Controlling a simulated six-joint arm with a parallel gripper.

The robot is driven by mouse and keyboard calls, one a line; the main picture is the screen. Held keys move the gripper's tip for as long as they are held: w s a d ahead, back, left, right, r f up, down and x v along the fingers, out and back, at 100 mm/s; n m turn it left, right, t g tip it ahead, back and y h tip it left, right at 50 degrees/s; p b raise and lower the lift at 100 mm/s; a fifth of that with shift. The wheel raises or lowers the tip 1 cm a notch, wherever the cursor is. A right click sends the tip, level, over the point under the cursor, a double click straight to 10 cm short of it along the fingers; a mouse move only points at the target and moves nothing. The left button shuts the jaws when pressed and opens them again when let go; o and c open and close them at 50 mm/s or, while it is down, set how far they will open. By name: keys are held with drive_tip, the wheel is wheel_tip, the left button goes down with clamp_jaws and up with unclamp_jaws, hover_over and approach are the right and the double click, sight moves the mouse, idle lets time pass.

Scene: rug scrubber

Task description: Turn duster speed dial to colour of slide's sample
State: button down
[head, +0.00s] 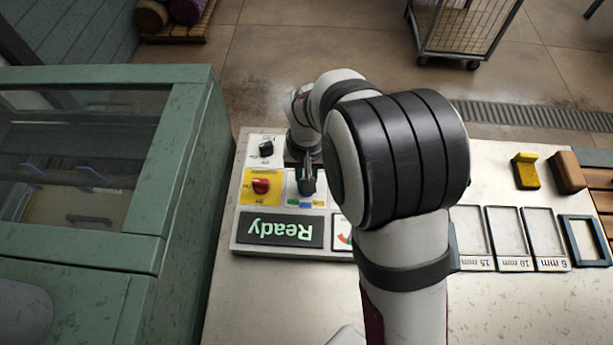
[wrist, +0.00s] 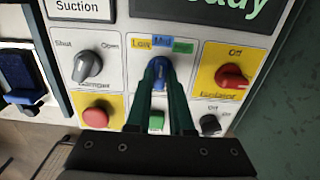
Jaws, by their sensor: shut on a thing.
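My gripper (wrist: 160,82) is shut on the dark blue-grey speed dial (wrist: 160,72). The dial's upper end shows between the fingertips, roughly toward the blue Mid label (wrist: 162,43). The yellow Low label (wrist: 140,43) is to its left and the green High label (wrist: 183,47) to its right; the exact pointer line is hidden. In the head view my gripper (head: 307,182) covers the dial. A dark blue block (wrist: 18,74) sits in a dark frame at the left of the wrist view; I cannot tell whether it is the slide's sample.
Around the dial are a grey damper knob (wrist: 87,66), a red knob (wrist: 233,76), a red button (wrist: 96,116), a green button (wrist: 156,121) and a black switch (wrist: 210,124). A lit Ready display (head: 281,228) and a green cabinet (head: 178,170) stand close by.

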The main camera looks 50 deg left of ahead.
idle(0.3)
drive_tip(key=c, duration=0.8)
unclamp_jaws()
wheel_tip(320, 180, up, 16)
drive_tip(key=shift+f, duration=0.1)
